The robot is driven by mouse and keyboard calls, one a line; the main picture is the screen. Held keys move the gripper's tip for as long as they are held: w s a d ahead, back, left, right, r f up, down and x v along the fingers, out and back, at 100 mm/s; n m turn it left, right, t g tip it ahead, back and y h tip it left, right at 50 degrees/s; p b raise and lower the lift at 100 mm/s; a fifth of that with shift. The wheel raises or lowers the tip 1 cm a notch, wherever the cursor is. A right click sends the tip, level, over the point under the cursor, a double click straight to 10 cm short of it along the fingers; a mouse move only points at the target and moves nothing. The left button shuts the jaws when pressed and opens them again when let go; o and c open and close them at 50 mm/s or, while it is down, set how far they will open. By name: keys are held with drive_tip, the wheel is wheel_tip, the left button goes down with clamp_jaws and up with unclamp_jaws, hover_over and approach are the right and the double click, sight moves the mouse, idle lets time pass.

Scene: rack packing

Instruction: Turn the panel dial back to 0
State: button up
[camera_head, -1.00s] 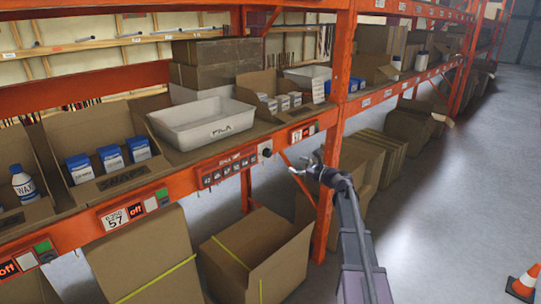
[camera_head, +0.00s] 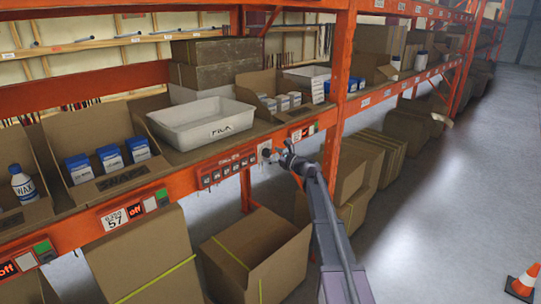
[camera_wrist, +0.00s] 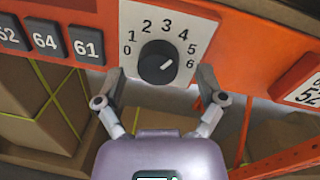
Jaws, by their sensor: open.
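The panel dial (camera_wrist: 158,63) is a round black knob on a white plate (camera_wrist: 194,29) marked 0 to 6 in the wrist view. Its light pointer line is at its lower right, toward the 5 and 6 side. My gripper (camera_wrist: 158,80) is open, with its two fingertips apart, just below and on either side of the knob. It holds nothing, and I cannot tell whether a fingertip touches the plate. In the head view my gripper (camera_head: 276,155) is at the orange beam, close to the dial (camera_head: 265,153).
Number tiles (camera_wrist: 46,40) sit left of the dial on the orange beam. A price tag (camera_wrist: 302,85) is to the right. Open cardboard boxes (camera_head: 255,255) stand below, and a white bin (camera_head: 205,125) rests on the shelf above.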

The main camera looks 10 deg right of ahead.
drive_tip(key=shift+w+a, duration=0.25)
drive_tip(key=shift+a, duration=0.05)
